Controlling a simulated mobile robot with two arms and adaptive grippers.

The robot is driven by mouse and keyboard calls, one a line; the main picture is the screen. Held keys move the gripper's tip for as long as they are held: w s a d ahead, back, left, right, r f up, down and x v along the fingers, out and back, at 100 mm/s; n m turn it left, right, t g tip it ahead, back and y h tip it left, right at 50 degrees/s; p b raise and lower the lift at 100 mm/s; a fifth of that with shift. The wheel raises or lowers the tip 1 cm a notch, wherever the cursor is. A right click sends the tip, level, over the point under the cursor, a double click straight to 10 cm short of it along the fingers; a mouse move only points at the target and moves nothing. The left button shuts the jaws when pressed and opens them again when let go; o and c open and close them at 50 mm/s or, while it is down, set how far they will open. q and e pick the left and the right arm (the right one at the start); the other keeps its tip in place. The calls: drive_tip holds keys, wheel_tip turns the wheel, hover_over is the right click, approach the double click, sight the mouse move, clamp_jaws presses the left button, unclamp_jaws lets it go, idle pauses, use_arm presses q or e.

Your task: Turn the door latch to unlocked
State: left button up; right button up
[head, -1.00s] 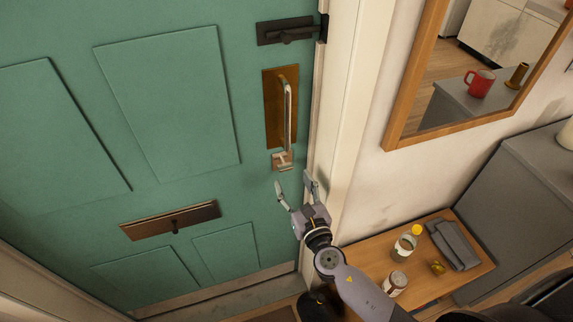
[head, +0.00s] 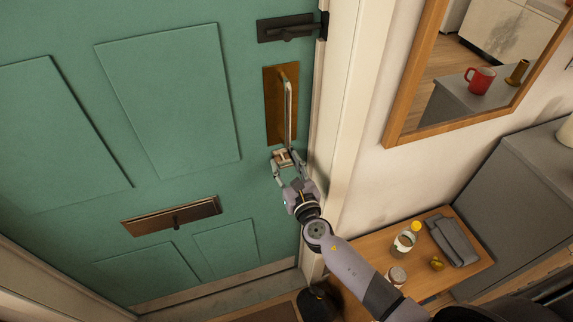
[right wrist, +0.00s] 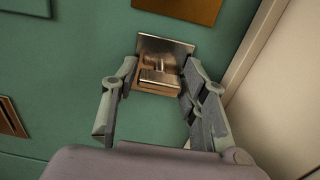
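The green door (head: 180,110) is in front of me. A small metallic latch (head: 282,156) with a brassy look sits on it, just below the long pull handle (head: 288,108). In the right wrist view the latch (right wrist: 160,72) shows a plate and a small raised turn piece. My right gripper (head: 287,162) is open, with one finger on each side of the latch; it also shows in the right wrist view (right wrist: 160,80). I cannot tell whether the fingers touch it. My left gripper is out of view.
A black bolt (head: 288,28) is near the door's upper right edge. A mail slot (head: 172,217) is lower left. The pale door frame (head: 340,120) stands close right of my gripper. A wooden table (head: 465,265) holds a jar, a bottle and a grey cloth.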

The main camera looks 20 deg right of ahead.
drive_tip(key=c, duration=0.7)
drive_tip(key=m+b, duration=0.2)
drive_tip(key=m, duration=0.1)
drive_tip(key=shift+f+m, duration=0.2)
drive_tip(key=shift+m, duration=0.1)
drive_tip(key=m+b, duration=0.2)
drive_tip(key=m, duration=0.2)
drive_tip(key=shift+m, duration=0.3)
drive_tip(key=m+b, duration=0.1)
drive_tip(key=m, duration=0.3)
drive_tip(key=shift+m+b, duration=0.3)
drive_tip(key=shift+b, duration=0.05)
drive_tip(key=shift+c, duration=0.2)
drive_tip(key=m, duration=0.5)
drive_tip(key=shift+d+b, duration=0.1)
drive_tip(key=shift+b, duration=0.25)
